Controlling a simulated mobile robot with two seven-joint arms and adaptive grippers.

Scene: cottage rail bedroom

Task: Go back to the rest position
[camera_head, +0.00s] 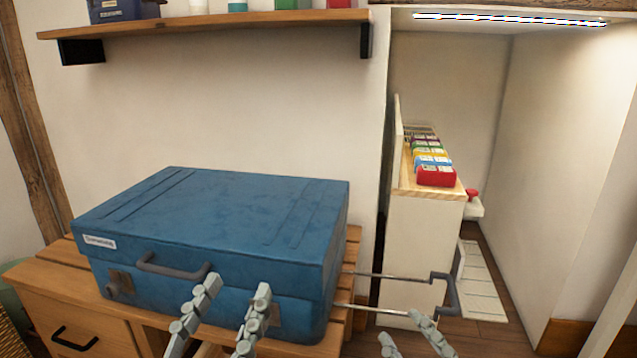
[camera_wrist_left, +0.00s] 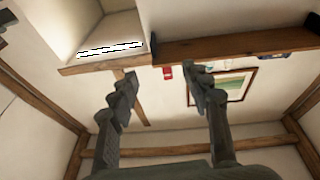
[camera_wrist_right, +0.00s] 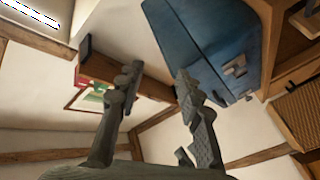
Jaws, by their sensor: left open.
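My left gripper (camera_head: 237,288) is open in the head view, in front of the lower front of a closed blue suitcase (camera_head: 220,220). Its fingers overlap the suitcase in the picture; I cannot tell if they touch. The left wrist view shows its two fingers (camera_wrist_left: 158,78) spread with nothing between them. My right gripper (camera_head: 402,330) is low in the head view, right of the suitcase, with only its fingertips in view. In the right wrist view its fingers (camera_wrist_right: 158,80) are apart and empty, with the suitcase (camera_wrist_right: 205,45) behind them.
The suitcase lies on a slatted wooden bench (camera_head: 354,255) with a drawer (camera_head: 80,322). A wall shelf (camera_head: 210,22) holds several items above. To the right, a white cabinet (camera_head: 425,240) carries a row of coloured boxes (camera_head: 430,160). A metal rail (camera_head: 395,276) sticks out near my right gripper.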

